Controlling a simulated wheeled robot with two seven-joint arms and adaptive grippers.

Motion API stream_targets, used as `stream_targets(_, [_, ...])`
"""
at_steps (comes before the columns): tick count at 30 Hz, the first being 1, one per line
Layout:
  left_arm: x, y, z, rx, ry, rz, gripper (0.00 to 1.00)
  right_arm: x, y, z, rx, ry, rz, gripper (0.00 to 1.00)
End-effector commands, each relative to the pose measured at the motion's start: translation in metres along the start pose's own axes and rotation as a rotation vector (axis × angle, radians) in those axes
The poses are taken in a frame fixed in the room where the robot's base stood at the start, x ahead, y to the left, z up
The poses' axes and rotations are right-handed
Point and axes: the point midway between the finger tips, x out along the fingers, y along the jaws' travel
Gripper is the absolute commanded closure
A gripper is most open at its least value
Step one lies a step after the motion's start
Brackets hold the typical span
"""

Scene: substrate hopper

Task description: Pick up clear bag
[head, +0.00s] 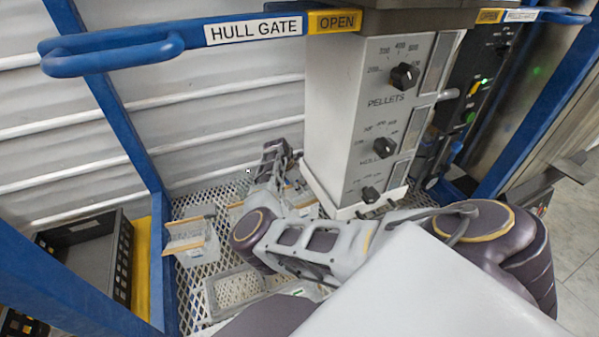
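My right gripper (275,152) is beyond these, near the white slatted wall and left of the grey control box. It is small and dark in the view, so I cannot tell whether its fingers are open or shut. My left gripper is not in view.
The grey control box (335,110) with dials stands right of the gripper. A blue gate bar (190,36) labelled HULL GATE crosses above. A clear tray (230,290) lies on the mesh floor (187,300). A black crate (85,260) stands at left behind a blue post.

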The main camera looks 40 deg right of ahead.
Motion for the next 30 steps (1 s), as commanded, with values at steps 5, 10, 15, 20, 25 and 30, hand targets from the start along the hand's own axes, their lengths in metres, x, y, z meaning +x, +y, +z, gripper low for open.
stream_targets(5, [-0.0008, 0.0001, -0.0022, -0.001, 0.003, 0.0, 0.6, 0.0002, -0.0001, -0.0001, 0.0, 0.0, 0.0, 0.68])
stream_targets(10, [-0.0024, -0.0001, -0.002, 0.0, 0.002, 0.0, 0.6, 0.0007, 0.0, -0.0003, 0.0, 0.0, 0.0, 0.68])
stream_targets(15, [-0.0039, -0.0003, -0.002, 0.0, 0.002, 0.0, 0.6, 0.0014, -0.0001, -0.0005, 0.0, 0.0, 0.0, 0.68])
stream_targets(20, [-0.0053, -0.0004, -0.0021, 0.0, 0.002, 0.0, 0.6, 0.002, -0.0002, -0.0006, 0.0, -0.001, 0.0, 0.68])
stream_targets(25, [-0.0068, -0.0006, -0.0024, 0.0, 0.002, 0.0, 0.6, 0.0028, -0.0002, -0.0008, -0.001, -0.001, -0.001, 0.68])
stream_targets(30, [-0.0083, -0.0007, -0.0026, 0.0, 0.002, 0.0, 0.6, 0.0034, -0.0001, -0.0012, -0.001, -0.001, 0.0, 0.68])
